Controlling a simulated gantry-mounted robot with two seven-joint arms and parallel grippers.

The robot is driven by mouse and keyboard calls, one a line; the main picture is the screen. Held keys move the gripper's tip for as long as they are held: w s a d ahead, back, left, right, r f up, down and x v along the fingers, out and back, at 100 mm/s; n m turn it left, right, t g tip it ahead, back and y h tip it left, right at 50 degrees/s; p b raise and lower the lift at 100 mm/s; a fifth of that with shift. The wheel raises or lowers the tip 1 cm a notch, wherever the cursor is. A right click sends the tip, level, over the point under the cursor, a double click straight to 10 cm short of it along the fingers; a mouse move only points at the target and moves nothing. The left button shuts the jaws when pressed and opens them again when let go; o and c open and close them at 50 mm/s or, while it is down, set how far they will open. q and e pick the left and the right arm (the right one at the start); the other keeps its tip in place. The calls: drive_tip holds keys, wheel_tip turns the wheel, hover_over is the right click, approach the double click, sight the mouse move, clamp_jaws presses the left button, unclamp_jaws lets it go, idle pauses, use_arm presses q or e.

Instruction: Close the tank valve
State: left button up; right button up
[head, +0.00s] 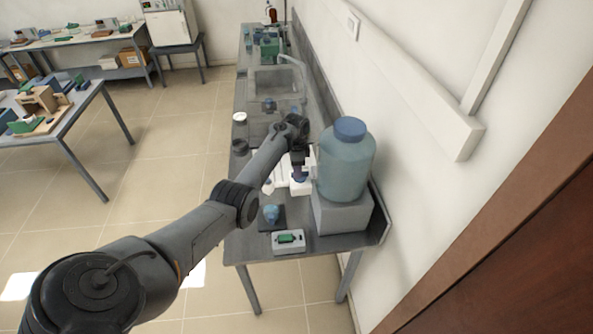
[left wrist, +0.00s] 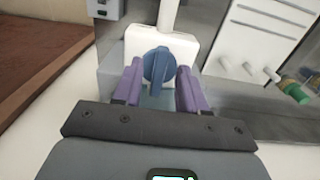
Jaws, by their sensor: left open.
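The tank (head: 345,165) is a large blue-green jar with a blue lid, standing on a grey block at the right of the bench. The valve knob (left wrist: 154,66) is blue and round with a raised upright grip bar, on the front of a white body (left wrist: 188,50). My left gripper (head: 300,178) is beside the tank's left side, over the white body. In the left wrist view its two purple fingers (left wrist: 159,86) are open, one on each side of the knob. I cannot tell whether they touch it. My right gripper is not in view.
The bench (head: 330,244) runs along the white wall (head: 425,190). A small device with a green part (head: 288,240) and a blue item on a dark pad (head: 271,213) stand at its near end. Another table (head: 75,115) is at the left, with open floor between.

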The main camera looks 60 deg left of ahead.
use_arm(q)
drive_tip(key=shift+f, duration=0.7)
clamp_jaws()
